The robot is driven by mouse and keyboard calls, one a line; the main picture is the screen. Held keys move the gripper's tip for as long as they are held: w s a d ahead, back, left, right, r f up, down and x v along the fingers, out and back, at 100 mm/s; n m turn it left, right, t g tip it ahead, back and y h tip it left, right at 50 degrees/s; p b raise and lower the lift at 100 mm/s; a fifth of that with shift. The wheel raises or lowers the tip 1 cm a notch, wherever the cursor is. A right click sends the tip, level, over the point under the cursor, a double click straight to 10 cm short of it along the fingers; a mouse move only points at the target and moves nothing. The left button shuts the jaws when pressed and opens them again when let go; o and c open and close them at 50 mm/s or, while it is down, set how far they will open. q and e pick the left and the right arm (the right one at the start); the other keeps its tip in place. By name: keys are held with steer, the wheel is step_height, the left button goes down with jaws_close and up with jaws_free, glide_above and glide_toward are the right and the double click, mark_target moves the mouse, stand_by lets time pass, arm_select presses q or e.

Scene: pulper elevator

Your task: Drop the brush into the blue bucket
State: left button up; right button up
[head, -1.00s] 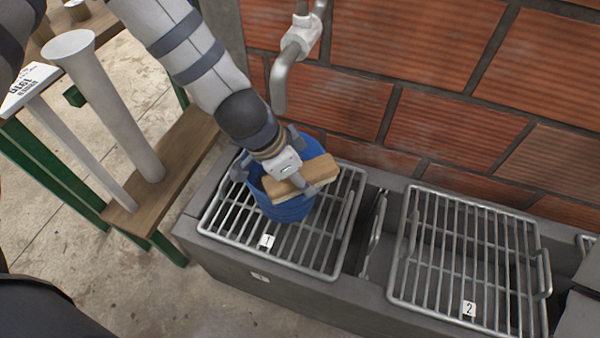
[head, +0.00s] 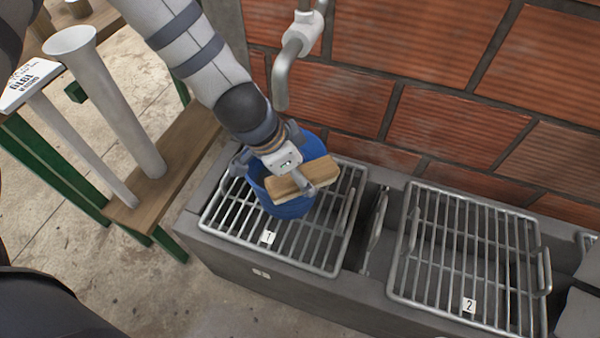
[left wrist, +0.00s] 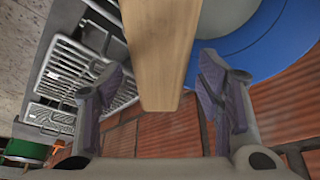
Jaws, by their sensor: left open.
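The brush (head: 318,172), a pale wooden block, is over the mouth of the blue bucket (head: 288,209) in the head view. My left gripper (head: 303,181) points down at the brush over the bucket. In the left wrist view, the brush's wooden block (left wrist: 160,50) lies between the spread fingers of my left gripper (left wrist: 162,78), with a visible gap on each side. The blue bucket's rim (left wrist: 265,52) shows at the upper right there. Whether the brush touches the bucket cannot be told. My right gripper is not in view.
The bucket stands on metal grate 1 (head: 268,237) of a grey trough, with grate 2 (head: 468,305) to the right. A pipe spout (head: 282,80) hangs by the brick wall (head: 400,60). A wooden bench (head: 180,150) with pale funnel-topped tubes stands at left.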

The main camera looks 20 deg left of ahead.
arm_select(q)
steer(key=p+v, duration=0.3)
steer(key=v, duration=0.8)
steer(key=s+a+f+n+g+y, duration=0.1)
steer(key=s+f+n, duration=0.2)
steer(key=s, duration=0.6)
steer(key=s+a+f+n+g+y, duration=0.1)
steer(key=s+f+n+g, duration=0.1)
steer(key=s+f, duration=0.6)
steer(key=s+a+f+n+g+y, duration=0.1)
steer(key=s+a+f+n+g, duration=0.1)
steer(key=s+f, duration=0.4)
steer(key=s+n, duration=0.1)
steer(key=s, duration=0.4)
steer(key=shift+s+n, duration=0.3)
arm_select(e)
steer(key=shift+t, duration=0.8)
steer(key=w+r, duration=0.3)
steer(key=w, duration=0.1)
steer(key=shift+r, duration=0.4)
arm_select(q)
steer(key=shift+o, duration=0.5)
steer(key=shift+f, duration=0.1)
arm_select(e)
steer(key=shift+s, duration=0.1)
